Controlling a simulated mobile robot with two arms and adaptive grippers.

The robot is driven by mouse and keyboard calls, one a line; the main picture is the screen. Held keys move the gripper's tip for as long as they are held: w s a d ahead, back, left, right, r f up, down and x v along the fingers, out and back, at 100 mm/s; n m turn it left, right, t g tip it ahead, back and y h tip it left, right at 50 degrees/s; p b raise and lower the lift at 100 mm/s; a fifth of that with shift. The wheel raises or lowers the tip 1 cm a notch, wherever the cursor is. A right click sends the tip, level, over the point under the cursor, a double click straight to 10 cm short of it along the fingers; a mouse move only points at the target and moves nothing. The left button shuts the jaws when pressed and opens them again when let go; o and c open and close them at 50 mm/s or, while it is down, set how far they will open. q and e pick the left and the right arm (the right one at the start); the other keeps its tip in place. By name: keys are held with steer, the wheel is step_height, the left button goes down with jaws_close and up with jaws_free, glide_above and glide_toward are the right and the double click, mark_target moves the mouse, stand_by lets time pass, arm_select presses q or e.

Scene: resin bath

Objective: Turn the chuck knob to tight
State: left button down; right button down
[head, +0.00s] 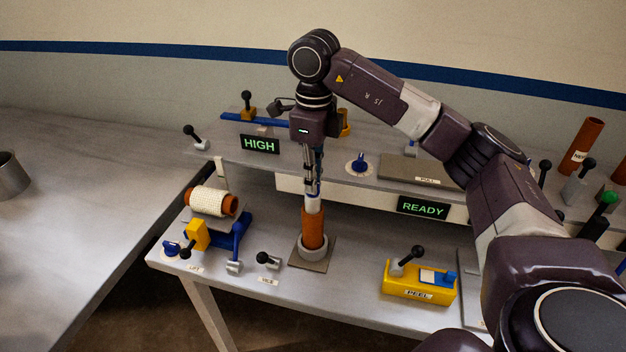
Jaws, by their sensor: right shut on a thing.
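Two blue knobs on round white dials are in the head view. One knob (360,162) is on the raised back shelf, right of my right gripper. The other knob (172,248) is at the front left corner of the bench. Their dial marks are too small to read, so I cannot tell which is the chuck knob. My right gripper (313,190) points down and is shut on the pale top of an upright orange-brown tube (314,228). The tube's lower end is in a grey ring (313,251) on a square plate. My left gripper is out of view.
A wound roll (213,202) rests on a blue stand at left. Black-ball levers stand near the front edge. A yellow PEEL box (419,283) is at right. Signs read HIGH (260,144) and READY (422,208). The left table (80,220) is mostly clear.

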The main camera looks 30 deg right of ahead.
steer(key=m, duration=0.4)
steer(key=shift+m, duration=0.3)
stand_by(0.7)
stand_by(0.5)
steer(key=c, duration=2)
jaws_free()
steer(key=shift+s+r, duration=0.1)
steer(key=shift+r, duration=5.95)
